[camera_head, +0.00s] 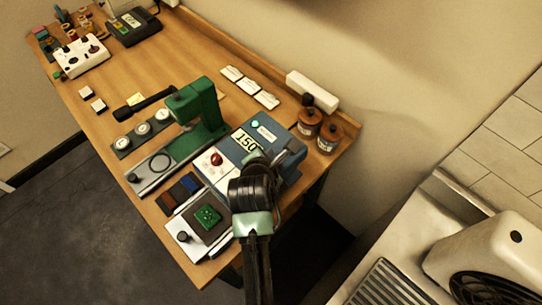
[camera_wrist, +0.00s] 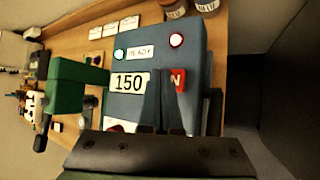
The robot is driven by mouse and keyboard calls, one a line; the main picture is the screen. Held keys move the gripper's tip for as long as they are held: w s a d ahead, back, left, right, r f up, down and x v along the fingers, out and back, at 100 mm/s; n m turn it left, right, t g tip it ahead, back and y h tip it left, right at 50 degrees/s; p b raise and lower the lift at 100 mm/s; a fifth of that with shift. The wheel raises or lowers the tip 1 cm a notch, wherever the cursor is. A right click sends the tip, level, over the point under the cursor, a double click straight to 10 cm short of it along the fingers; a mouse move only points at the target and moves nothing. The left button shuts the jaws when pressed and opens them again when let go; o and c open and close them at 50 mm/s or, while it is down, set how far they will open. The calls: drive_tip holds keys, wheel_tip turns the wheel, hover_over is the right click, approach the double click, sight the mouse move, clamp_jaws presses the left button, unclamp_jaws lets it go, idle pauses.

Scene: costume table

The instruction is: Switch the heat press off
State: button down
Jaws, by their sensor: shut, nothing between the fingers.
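The heat press is a blue box (camera_head: 262,131) with a "150" display, a lit green lamp and a red knob on a white panel at its left in the head view. A red switch (camera_wrist: 179,79) with a white "N" shows beside the display, partly hidden by my fingers. My gripper (camera_wrist: 167,76) is shut and empty, close before the switch; contact cannot be told. The head view hides its fingertips.
A green press (camera_head: 203,108) stands left of the box. A board with a green piece (camera_head: 207,217) lies at the front edge. Two brown jars (camera_head: 320,128) stand behind at right. White cards (camera_head: 249,87) lie near the wall.

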drive_tip(key=shift+f, duration=0.55)
idle(0.4)
drive_tip(key=shift+r+p, duration=0.85)
drive_tip(key=shift+r, duration=0.15)
wheel_tip(320, 180, up, 6)
drive_tip(key=p, duration=0.6)
idle(0.4)
